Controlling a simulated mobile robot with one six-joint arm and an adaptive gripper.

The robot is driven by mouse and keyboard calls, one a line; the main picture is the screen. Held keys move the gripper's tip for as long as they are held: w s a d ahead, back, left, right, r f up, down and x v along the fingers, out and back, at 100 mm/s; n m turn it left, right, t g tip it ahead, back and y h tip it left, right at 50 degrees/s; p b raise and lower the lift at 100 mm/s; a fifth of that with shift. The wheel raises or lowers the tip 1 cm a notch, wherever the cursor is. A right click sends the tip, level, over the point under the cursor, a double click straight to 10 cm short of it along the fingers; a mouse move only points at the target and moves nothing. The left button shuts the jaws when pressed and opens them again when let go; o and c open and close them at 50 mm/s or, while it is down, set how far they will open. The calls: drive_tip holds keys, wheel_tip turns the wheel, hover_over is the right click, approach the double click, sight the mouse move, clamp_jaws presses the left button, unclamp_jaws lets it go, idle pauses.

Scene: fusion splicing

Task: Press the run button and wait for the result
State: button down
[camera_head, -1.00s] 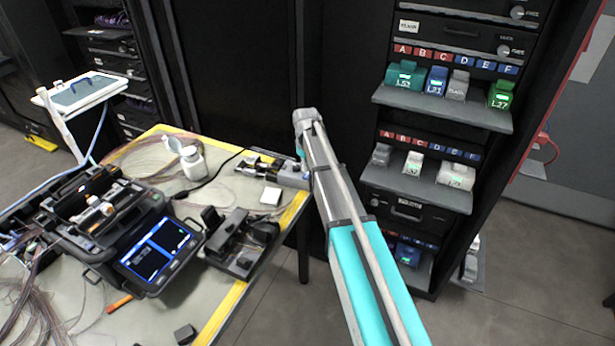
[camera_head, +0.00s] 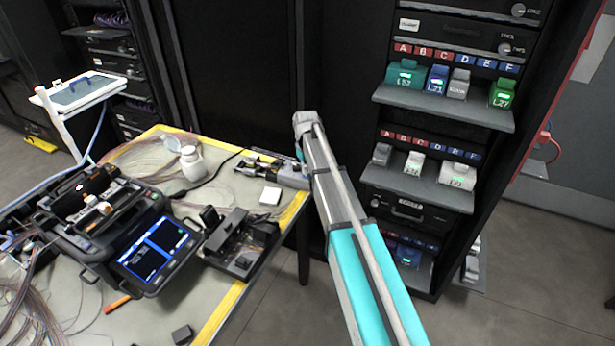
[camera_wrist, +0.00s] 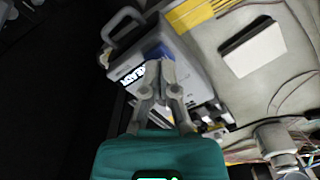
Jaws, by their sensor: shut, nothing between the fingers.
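The fusion splicer (camera_head: 110,235) stands on the left of the worktable, with its blue screen (camera_head: 157,252) lit and facing front right. The screen's text is too small to read, and I cannot make out a run button. In the wrist view my gripper (camera_wrist: 162,68) is shut and empty, its fingers together over a grey device with a handle (camera_wrist: 195,80), a blue part and a lit label. I cannot tell whether the fingertips touch it. This grey device (camera_head: 293,176) also shows at the table's back right corner in the head view, where my arm hides the gripper.
A black tool (camera_head: 238,245) sits right of the splicer, near the yellow table edge. A rack with labelled shelves (camera_head: 440,105) stands on the right.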

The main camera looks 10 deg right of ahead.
sight(307, 177)
drive_tip(key=shift+f+b, duration=0.6)
drive_tip(key=shift+r, duration=0.15)
idle(0.3)
drive_tip(key=shift+r+p, duration=2.9)
drive_tip(key=shift+p, duration=0.15)
drive_tip(key=shift+s, duration=0.4)
drive_tip(key=s+m, duration=0.4)
drive_tip(key=s, duration=2.4)
drive_tip(key=shift+s+d+m, duration=0.15)
drive_tip(key=shift+d+m, duration=0.15)
drive_tip(key=shift+m, duration=0.1)
